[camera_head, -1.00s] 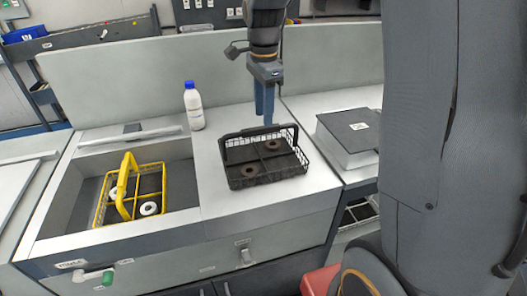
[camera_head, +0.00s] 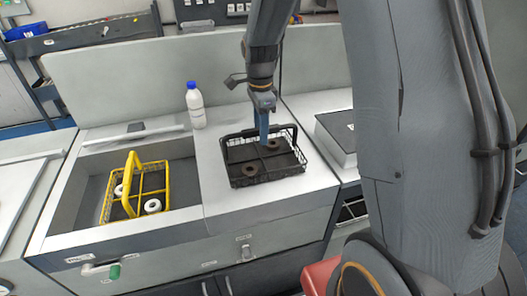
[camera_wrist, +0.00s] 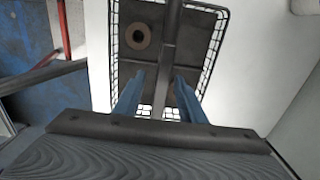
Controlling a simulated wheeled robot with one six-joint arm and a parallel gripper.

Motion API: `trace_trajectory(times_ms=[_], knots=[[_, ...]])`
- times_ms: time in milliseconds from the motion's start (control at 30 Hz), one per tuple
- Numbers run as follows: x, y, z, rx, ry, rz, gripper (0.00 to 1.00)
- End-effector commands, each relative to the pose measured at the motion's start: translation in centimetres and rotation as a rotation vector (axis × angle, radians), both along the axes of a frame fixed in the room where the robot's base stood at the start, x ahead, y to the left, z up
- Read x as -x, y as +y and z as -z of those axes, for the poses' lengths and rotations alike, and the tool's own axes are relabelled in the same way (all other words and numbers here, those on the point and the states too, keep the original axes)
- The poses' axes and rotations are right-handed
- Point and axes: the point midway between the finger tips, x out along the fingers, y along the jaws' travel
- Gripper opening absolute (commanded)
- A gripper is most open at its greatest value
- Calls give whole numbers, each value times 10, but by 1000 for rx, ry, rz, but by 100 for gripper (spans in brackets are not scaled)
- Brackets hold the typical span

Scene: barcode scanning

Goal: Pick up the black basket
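The black basket (camera_head: 241,179) sits on the white counter in the head view, with dark ring-shaped parts inside. In the wrist view the basket (camera_wrist: 222,42) lies below my gripper, its handle bar (camera_wrist: 171,45) running down the picture. My gripper (camera_head: 265,139) is over the basket at its handle. In the wrist view my gripper's two blue fingers (camera_wrist: 156,92) are apart, one on each side of the handle bar, with gaps visible. Whether either finger touches the bar cannot be told.
A yellow basket (camera_head: 107,205) with white rings sits in the sunken bay on the left. A white bottle with a blue cap (camera_head: 196,107) stands behind it on the counter. A grey box (camera_head: 337,135) is to the right. A back panel (camera_head: 120,80) rises behind.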

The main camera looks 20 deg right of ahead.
Motion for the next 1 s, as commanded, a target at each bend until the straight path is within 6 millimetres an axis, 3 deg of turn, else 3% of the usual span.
trace_trajectory(times_ms=[967, 1000], knots=[[0, 0, 5, 0, -1, 0, 37], [0, 0, 5, 0, -1, 0, 33]])
